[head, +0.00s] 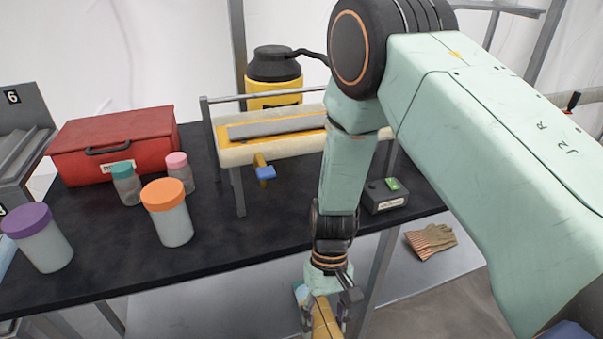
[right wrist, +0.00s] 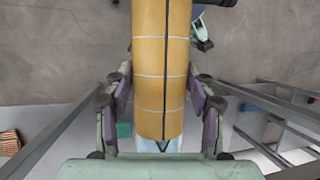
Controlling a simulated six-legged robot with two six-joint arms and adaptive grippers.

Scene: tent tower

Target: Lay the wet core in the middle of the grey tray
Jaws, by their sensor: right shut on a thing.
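The wet core is a tan-orange cylinder with pale bands and a dark lengthwise line (right wrist: 161,65). In the head view only a short part of the core (head: 322,316) shows at the bottom edge. My right gripper (head: 326,310) is shut on it, in front of the bench and below its top. In the right wrist view the fingers of this gripper (right wrist: 160,110) lie on both sides of the core. A long grey piece (head: 275,127) lies on a cream stand with an orange bed; I cannot tell if it is the grey tray. My left gripper is not in view.
The black bench (head: 125,235) holds a red case (head: 115,145), several lidded jars, a yellow container (head: 272,90) and a small dark box (head: 385,195). A grey stepped rack (head: 22,150) stands at left. Gloves (head: 430,241) lie on a lower surface. The bench's front middle is clear.

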